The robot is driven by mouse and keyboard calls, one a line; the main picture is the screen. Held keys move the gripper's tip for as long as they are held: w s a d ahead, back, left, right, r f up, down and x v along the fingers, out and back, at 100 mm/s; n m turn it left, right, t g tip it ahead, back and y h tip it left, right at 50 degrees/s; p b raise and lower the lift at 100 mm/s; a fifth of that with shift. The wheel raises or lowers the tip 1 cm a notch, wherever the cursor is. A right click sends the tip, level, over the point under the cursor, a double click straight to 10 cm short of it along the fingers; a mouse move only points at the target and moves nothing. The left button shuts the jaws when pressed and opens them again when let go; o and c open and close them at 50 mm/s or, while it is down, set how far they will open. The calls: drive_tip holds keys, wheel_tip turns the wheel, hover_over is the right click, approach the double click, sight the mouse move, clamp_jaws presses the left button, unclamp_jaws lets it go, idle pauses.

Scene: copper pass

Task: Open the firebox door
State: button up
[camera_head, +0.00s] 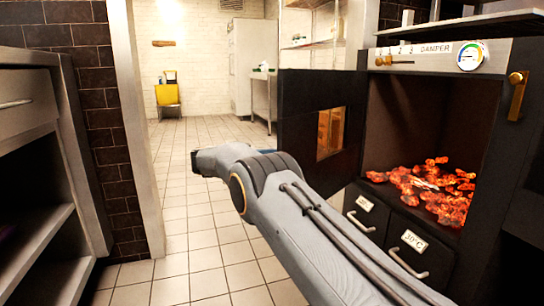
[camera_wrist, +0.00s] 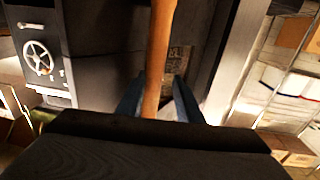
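The firebox (camera_head: 432,140) stands at the right in the head view, its mouth uncovered and glowing coals inside. Its dark door (camera_head: 298,108), with a small window, is swung wide open to the left. My arm crosses in front of the door's lower part, and my gripper cannot be made out there. In the wrist view my gripper (camera_wrist: 158,98) has its two blue fingers apart. A long orange-brown bar (camera_wrist: 160,45) runs between them, with a gap showing beside the right finger. I cannot tell whether this bar is the door's handle.
Two drawers (camera_head: 420,255) sit under the firebox and a damper gauge (camera_head: 470,56) above. A brass latch (camera_head: 517,95) is on its right side. Open shelves (camera_head: 30,250) stand at the left. The tiled floor (camera_head: 190,215) between is clear. A cabinet with a handwheel (camera_wrist: 38,58) shows in the wrist view.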

drive_tip(key=b+v, duration=0.1)
drive_tip(key=v, duration=0.6)
drive_tip(key=shift+b, duration=0.4)
drive_tip(key=shift+a, duration=0.1)
drive_tip(key=shift+c, duration=0.2)
